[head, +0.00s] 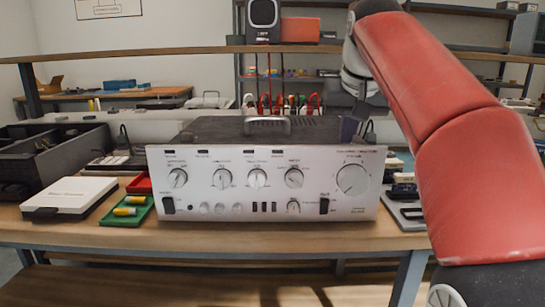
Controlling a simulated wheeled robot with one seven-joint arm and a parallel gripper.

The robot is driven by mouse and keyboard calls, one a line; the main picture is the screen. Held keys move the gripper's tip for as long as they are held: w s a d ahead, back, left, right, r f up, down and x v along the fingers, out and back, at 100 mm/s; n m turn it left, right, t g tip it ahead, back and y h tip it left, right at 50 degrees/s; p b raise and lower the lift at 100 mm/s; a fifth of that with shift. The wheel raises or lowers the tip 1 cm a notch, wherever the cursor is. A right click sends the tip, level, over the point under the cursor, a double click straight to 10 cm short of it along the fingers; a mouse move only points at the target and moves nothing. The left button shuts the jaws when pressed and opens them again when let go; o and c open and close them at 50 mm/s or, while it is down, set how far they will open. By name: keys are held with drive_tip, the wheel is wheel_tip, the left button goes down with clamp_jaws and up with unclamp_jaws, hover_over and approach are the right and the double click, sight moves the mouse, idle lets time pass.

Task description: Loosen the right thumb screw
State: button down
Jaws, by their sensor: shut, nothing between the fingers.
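A silver-fronted amplifier-like unit (262,183) with a dark top stands on the workbench, its front panel of knobs and switches facing me. No thumb screw can be made out on the parts of the unit that show. My red arm comes down over the right side, and its wrist is above and behind the unit's right rear corner. My gripper (350,127) shows only as a small dark shape there, shut and empty. Its fingertips are hidden behind the unit, and I cannot tell whether they touch anything.
The wooden workbench (400,240) has a green tray (146,214) with yellow items, a red tray and a white case (70,195) on the left. A dark bin (50,155) stands further left. Small gear lies right of the unit. A shelf with coloured cables is behind.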

drive_tip(key=shift+w+d+p, duration=0.15)
drive_tip(key=shift+w+p, duration=0.15)
idle(0.4)
drive_tip(key=shift+d+p, duration=0.5)
drive_tip(key=shift+p, duration=0.4)
drive_tip(key=shift+d, duration=0.2)
drive_tip(key=shift+s, duration=0.4)
drive_tip(key=shift+r, duration=3)
drive_tip(key=shift+a+r, duration=0.2)
drive_tip(key=shift+r, duration=0.2)
